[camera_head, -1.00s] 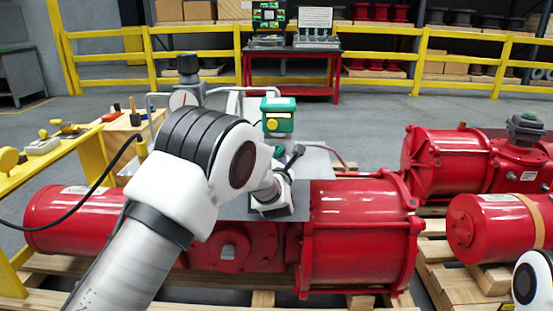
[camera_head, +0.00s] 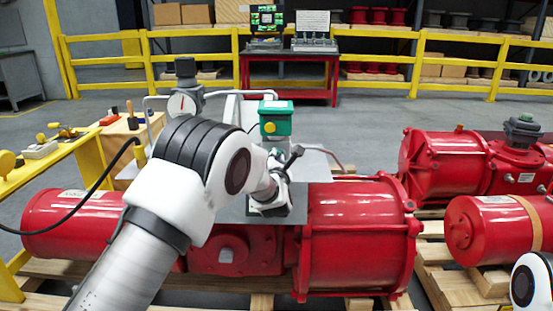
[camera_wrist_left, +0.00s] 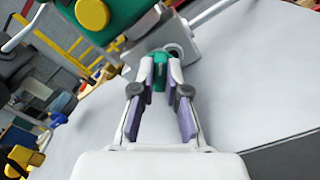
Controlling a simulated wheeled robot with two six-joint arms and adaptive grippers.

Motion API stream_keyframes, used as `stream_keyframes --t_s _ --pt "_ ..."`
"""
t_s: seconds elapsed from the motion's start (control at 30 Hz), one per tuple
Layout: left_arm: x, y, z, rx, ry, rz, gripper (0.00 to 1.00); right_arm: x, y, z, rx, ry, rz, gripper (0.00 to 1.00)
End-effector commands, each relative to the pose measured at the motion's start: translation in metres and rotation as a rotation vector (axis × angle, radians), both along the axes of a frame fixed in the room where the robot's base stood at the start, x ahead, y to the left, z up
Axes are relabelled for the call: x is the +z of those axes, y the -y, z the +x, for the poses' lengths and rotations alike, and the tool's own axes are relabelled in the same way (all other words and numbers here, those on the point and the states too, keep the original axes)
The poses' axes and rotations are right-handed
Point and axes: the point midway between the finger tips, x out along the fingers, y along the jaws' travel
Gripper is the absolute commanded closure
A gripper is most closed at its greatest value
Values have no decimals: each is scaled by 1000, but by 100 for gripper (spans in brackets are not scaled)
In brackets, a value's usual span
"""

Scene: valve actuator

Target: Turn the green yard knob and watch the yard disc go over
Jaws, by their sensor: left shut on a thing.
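The green yard knob (camera_wrist_left: 158,72) sits between the fingertips of my left gripper (camera_wrist_left: 158,80) in the left wrist view. The purple-padded fingers are closed on it from both sides, hiding much of it. It points out from a grey block (camera_wrist_left: 180,50). In the head view my left gripper (camera_head: 277,170) is at the panel, below the green box (camera_head: 275,117), and my wrist hides most of the knob. The box carries a round yellow disc (camera_head: 269,127), which also shows in the left wrist view (camera_wrist_left: 92,13). Whether this is the yard disc I cannot tell. My right gripper is out of view.
A large red actuator (camera_head: 360,235) lies on a wooden pallet below the panel. A pressure gauge (camera_head: 183,104) and grey pipes stand left of the green box. A yellow bench (camera_head: 50,160) with tools is at left. More red actuators (camera_head: 445,165) lie at right.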

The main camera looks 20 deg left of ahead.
Motion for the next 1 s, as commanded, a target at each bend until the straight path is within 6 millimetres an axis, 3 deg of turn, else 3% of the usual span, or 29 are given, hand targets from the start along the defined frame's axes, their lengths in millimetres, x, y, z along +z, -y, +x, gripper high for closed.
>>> stream_keyframes --t_s 1.0 --pt "-3 3 1 -1 -218 756 100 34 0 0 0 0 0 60"
